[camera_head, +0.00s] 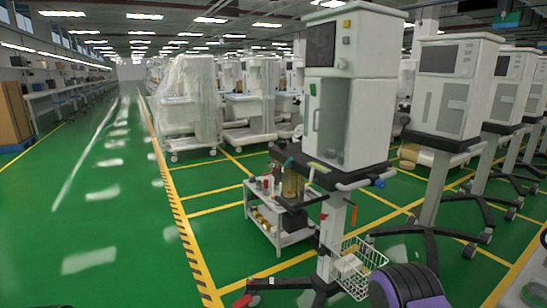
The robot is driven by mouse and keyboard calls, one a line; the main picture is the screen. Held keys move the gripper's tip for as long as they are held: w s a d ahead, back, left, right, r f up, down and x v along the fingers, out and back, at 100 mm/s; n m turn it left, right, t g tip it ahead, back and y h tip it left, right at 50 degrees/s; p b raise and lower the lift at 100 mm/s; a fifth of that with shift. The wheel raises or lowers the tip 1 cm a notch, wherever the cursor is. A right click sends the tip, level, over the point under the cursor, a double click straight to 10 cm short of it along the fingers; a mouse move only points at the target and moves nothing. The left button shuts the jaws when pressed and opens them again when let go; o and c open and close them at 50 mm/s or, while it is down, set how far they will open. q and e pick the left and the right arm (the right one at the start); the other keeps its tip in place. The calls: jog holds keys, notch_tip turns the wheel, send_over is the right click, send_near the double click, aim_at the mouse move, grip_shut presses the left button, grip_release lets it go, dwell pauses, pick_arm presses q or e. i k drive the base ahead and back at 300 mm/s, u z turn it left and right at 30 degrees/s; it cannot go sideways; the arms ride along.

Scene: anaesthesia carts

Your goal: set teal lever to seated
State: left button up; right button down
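The nearest anaesthesia cart (368,120) stands right of the middle, a tall white cabinet with a dark screen on top. A small teal piece (288,161) shows at the left edge of its dark shelf (300,195), and it may be the teal lever. Another small blue-teal piece (380,183) shows at the right end of the front rail. Both are too small to tell their position or whether either is seated.
A low white trolley (283,238) with bottles stands left of the cart. A white wire basket (352,270) hangs low on the cart's column. More carts (455,90) line the right, and plastic-wrapped ones (188,100) stand behind. The green floor at left is clear.

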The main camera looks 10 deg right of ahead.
aim_at(288, 163)
jog(key=u, duration=0.85)
jog(key=i, duration=1.35)
jog(key=z, duration=0.35)
